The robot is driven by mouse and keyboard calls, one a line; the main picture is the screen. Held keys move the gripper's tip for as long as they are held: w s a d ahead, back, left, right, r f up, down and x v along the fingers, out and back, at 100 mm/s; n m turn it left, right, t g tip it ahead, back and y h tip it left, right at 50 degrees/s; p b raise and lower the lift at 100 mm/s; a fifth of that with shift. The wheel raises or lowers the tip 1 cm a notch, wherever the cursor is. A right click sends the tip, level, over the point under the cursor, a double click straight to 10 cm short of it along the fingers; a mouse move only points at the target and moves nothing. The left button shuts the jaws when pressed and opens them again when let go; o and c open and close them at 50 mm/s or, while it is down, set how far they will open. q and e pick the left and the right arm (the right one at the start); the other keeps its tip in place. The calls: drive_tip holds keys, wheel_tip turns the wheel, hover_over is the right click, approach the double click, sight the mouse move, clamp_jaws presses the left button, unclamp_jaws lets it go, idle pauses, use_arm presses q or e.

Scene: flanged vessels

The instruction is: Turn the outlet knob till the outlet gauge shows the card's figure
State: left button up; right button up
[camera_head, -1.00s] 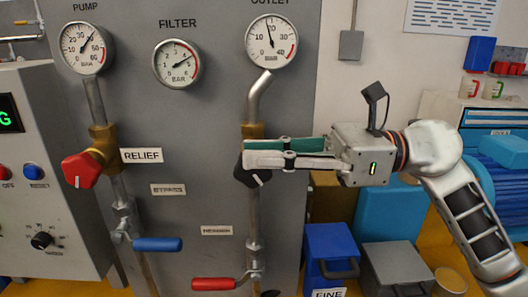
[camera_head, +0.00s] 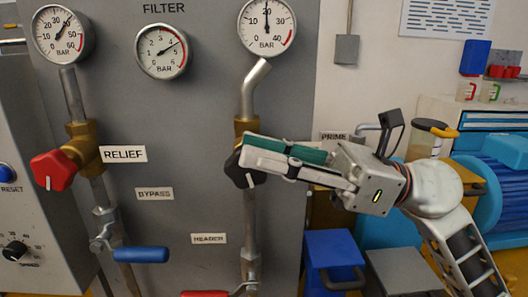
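The outlet gauge (camera_head: 266,24) is the round dial at the top middle of the panel. Its needle points straight up, at about 20 BAR. The black outlet knob (camera_head: 238,172) sits below it on the brass valve body (camera_head: 245,128), its white mark pointing almost straight down. My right gripper (camera_head: 248,150) reaches in from the right, fingers tilted up to the left. Its fingertips overlap the knob's upper part in the camera_head view and hide some of it. Whether the fingers close on the knob is not clear. No card's figure is readable. My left gripper is out of view.
A red relief knob (camera_head: 52,170) and a blue bypass lever (camera_head: 141,255) are on the left pipe. A red lever (camera_head: 205,294) shows at the bottom. A blue box (camera_head: 333,258) stands below my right gripper.

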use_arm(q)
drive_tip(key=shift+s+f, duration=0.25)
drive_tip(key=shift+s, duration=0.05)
use_arm(e)
drive_tip(key=v, duration=1.2)
